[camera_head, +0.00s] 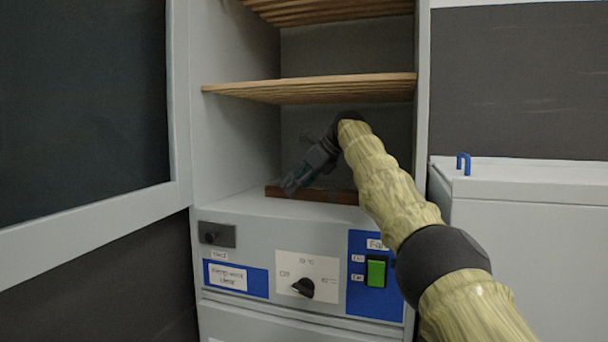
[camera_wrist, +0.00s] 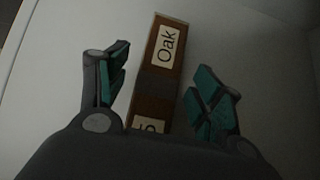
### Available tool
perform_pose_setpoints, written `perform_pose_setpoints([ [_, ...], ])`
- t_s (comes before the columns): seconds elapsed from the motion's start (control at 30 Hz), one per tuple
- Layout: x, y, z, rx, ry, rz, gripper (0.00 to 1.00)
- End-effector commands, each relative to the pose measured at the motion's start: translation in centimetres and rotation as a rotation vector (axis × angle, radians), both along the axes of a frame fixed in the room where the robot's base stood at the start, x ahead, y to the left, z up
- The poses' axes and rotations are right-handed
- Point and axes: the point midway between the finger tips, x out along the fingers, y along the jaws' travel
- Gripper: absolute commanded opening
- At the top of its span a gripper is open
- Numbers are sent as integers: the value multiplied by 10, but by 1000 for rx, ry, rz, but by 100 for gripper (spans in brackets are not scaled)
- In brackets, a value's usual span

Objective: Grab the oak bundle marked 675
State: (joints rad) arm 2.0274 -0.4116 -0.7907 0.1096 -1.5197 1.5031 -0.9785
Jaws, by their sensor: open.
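A brown wooden bundle (camera_wrist: 172,33) shows in the wrist view, with a dark band around its middle and a label reading "Oak". A second label nearer my gripper is partly hidden; only what looks like a "5" shows. In the head view the bundle (camera_head: 335,196) lies on the floor of the open cabinet, below the slatted shelves. My gripper (camera_wrist: 163,95) is open, with its teal-padded fingers on either side of the bundle and gaps on both sides. In the head view my gripper (camera_head: 290,187) reaches down at the bundle's left part.
A slatted wooden shelf (camera_head: 310,88) spans the cabinet above my gripper, with another higher up. The open cabinet door (camera_head: 80,110) stands at the left. A control panel (camera_head: 308,277) with a knob and green switch is below the opening. A white chest (camera_head: 530,190) stands right.

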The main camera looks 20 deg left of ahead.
Motion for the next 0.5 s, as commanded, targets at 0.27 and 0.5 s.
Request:
perform_pose_setpoints([
  [0.27,1,9,-8,3,-1,-1,66],
  [0.5,1,9,-8,3,0,1,53],
])
